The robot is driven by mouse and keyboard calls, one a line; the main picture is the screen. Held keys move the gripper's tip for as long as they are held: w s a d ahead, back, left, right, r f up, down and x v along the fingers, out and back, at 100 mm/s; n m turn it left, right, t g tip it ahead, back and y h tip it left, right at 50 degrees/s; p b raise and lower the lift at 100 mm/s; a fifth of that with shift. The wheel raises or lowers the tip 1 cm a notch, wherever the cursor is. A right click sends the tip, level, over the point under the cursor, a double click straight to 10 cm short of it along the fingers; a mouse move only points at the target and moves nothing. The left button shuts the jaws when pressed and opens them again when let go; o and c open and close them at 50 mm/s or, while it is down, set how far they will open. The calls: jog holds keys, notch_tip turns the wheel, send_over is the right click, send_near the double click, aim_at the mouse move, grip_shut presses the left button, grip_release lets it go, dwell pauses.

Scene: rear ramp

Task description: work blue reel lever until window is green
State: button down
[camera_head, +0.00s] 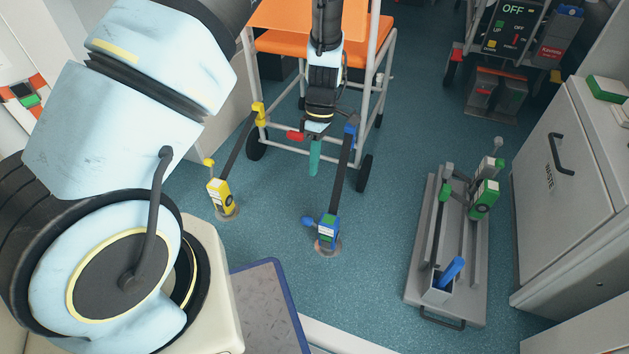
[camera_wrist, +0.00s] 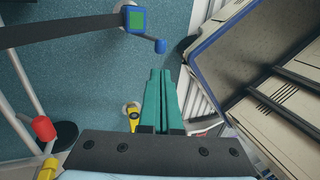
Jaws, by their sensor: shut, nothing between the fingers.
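The blue reel (camera_head: 328,232) stands on the floor in the middle of the head view, with a dark strap running up to the wheeled frame. Its lever, with a blue knob (camera_head: 308,222), sticks out to the left. In the wrist view the blue reel (camera_wrist: 130,8) shows at the top, with a green window (camera_wrist: 137,20) on its face and the lever knob (camera_wrist: 160,46) at lower right. My gripper (camera_head: 314,173) has teal fingers, shut and empty, above the floor and apart from the lever. In the wrist view the fingertips (camera_wrist: 160,70) end just below the knob.
A yellow reel (camera_head: 220,197) stands left of the blue one. The orange-seated wheeled frame (camera_head: 290,45) is behind my gripper. A grey floor plate with green fittings (camera_head: 470,265) lies to the right, beside a waste cabinet (camera_head: 560,190). Floor between is clear.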

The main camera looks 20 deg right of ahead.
aim_at(306, 220)
jog(key=b+x, duration=0.4)
jog(key=x, duration=0.9)
jog(key=shift+s+a+f+b, duration=0.1)
jog(key=shift+f+b, duration=0.1)
jog(key=shift+b, duration=0.1)
jog(key=shift+s+a+r+p, duration=0.1)
jog(key=shift+s+a+p, duration=0.15)
jog(key=shift+p, duration=0.25)
jog(key=shift+s+a+f+p, duration=0.25)
jog(key=shift+s+a+p, duration=0.35)
jog(key=shift+p, duration=0.25)
jog(key=shift+s+a+f, duration=0.15)
jog(key=shift+s+f, duration=0.05)
jog(key=shift+f, duration=0.15)
jog(key=shift+w, duration=0.1)
jog(key=shift+w+d+r+p, duration=0.25)
jog(key=shift+w+d+p, duration=0.05)
jog(key=shift+w+d, duration=0.25)
